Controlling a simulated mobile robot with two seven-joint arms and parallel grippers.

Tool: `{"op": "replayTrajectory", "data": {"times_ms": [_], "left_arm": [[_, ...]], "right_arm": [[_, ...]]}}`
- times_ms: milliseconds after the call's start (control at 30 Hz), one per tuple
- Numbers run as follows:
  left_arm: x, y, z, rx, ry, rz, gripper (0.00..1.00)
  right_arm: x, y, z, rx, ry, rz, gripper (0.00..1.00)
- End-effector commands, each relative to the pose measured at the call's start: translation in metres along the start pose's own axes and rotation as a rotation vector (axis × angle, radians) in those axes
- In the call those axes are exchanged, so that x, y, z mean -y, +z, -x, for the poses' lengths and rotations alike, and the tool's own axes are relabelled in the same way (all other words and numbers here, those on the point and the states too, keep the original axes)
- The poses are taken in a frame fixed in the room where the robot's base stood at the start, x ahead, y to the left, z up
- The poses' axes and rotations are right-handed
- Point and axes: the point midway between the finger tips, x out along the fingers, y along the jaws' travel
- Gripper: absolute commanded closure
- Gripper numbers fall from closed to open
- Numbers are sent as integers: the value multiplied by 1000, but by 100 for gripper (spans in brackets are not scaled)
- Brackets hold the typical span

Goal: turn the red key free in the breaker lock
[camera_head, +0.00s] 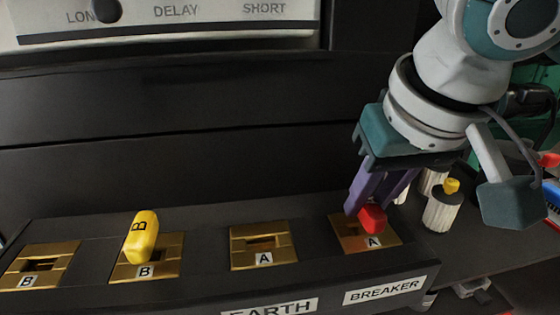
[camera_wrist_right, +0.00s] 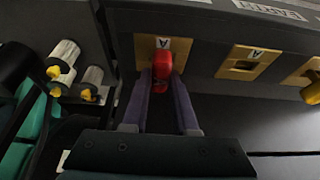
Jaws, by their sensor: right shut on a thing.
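The red key (camera_head: 372,219) sits in the brass lock plate (camera_head: 384,243) marked A, at the right end of the black panel above the BREAKER label (camera_head: 385,290). My right gripper (camera_head: 372,205) comes down from above and is shut on the red key. In the right wrist view the red key (camera_wrist_right: 162,68) shows between the two purple fingers of the gripper (camera_wrist_right: 162,82). The key's shaft and slot are hidden by its head and the fingers. My left gripper is not in view.
A yellow key (camera_head: 142,238) marked B stands in another brass plate. Empty brass plates A (camera_head: 263,245) and B (camera_head: 38,266) lie along the same panel. White ribbed knobs with yellow tops (camera_head: 443,208) stand close right of my gripper. A DELAY panel (camera_head: 176,12) is at the top left.

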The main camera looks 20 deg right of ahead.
Motion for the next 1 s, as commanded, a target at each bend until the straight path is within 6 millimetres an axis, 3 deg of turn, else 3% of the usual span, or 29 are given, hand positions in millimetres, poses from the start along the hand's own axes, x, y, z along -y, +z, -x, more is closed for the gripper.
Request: {"op": "replayTrajectory", "data": {"times_ms": [167,667,1000], "left_arm": [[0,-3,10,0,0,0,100],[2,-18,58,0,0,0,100],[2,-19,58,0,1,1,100]], "right_arm": [[-2,-1,3,3,-33,84,100],[-2,-2,4,1,-316,743,100],[0,-1,-2,0,-478,1124,100]]}}
